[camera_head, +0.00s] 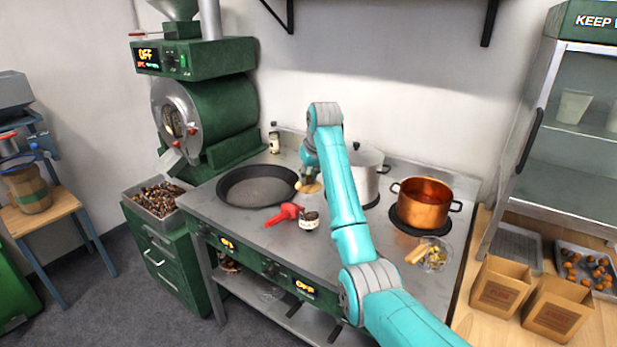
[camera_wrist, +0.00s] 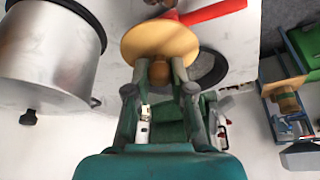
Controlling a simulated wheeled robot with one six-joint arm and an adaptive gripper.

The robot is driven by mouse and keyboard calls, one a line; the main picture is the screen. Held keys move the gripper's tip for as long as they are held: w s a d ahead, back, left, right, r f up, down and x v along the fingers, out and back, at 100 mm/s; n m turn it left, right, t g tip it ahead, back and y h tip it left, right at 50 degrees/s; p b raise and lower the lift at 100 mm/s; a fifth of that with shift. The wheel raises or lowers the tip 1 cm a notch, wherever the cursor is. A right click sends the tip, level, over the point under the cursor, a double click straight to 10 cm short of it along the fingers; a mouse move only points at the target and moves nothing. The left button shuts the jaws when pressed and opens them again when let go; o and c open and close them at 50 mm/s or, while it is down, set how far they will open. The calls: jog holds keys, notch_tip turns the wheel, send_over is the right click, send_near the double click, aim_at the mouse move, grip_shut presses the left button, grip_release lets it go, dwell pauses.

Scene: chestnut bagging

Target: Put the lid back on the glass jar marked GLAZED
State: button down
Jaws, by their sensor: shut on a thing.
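My gripper (camera_head: 309,176) is shut on a round, light wooden lid (camera_head: 311,187) above the counter. In the wrist view the lid (camera_wrist: 160,38) is a pale disc, and my gripper (camera_wrist: 161,82) has its fingers on either side of the lid's brown knob (camera_wrist: 160,72). A small glass jar (camera_head: 308,221) with dark contents and a white label stands on the steel counter, just below the lid in the head view. The lid is apart from the jar. The label's writing is too small to read. I cannot make out the jar clearly in the wrist view.
A red-handled tool (camera_head: 284,214) lies close beside the jar on its left. A black pan (camera_head: 257,190) is behind it. A silver pot (camera_head: 368,177) and a copper pot (camera_head: 423,208) stand to the right. A glass bowl (camera_head: 436,258) is near the right front.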

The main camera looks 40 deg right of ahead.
aim_at(310, 187)
jog(key=shift+f, duration=2.8)
jog(key=shift+f, duration=0.15)
jog(key=shift+c, duration=2.2)
grip_release()
jog(key=shift+r, duration=3.5)
grip_shut()
